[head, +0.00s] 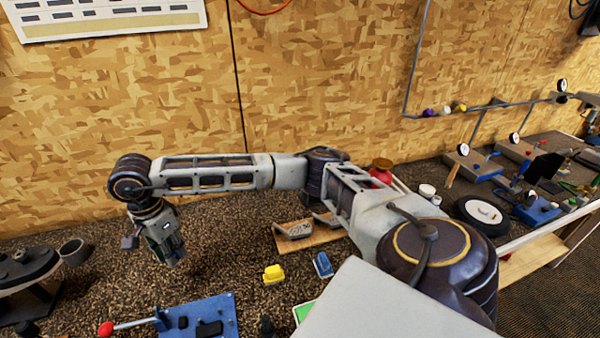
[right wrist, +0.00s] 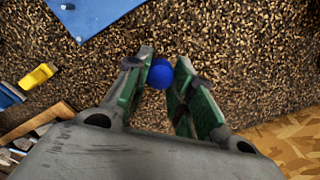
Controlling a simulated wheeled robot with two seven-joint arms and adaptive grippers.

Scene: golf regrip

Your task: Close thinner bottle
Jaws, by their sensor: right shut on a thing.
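My right gripper (head: 168,248) hangs fingers down above the dark speckled bench top, left of the middle in the head view. In the right wrist view its green-padded fingers (right wrist: 172,88) are shut on a round blue cap (right wrist: 160,73). The cap sits between the fingertips. In the head view the cap is too small to make out. A red container (head: 381,168) shows partly behind my right arm; I cannot tell whether it is the thinner bottle. My left gripper is not in view.
A blue plate fixture with a red-knobbed lever (head: 106,329) stands at the front. A dark fixture (head: 28,268) is at the left. A yellow block (head: 273,273) and a small blue object (head: 323,264) lie right of the gripper. The wooden wall stands behind.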

